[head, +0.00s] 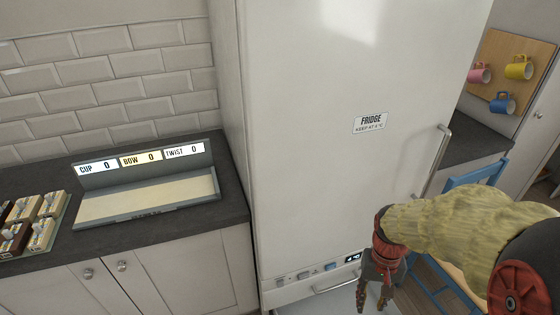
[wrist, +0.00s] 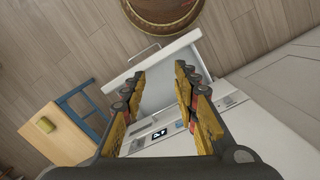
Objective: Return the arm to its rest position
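My arm, in a shaggy yellow-green sleeve, reaches in from the right of the head view in front of the white fridge (head: 315,150). My gripper (head: 375,300) hangs low by the fridge's lower front, with its fingers pointing down. In the wrist view my gripper (wrist: 160,82) has its yellow-and-black fingers spread wide, with nothing between them. Beyond the fingers, a white drawer (wrist: 180,48) with a bar handle appears pulled out from the fridge's lower front. I cannot tell how far the fingertips are from it.
A blue chair (head: 475,178) and a small wooden table (wrist: 58,140) stand close to my arm. The fridge door handle (head: 436,160) sticks out. A dark counter (head: 110,240) at left carries a labelled tray (head: 150,212) and small boxes (head: 30,222). Mugs (head: 518,68) hang at right.

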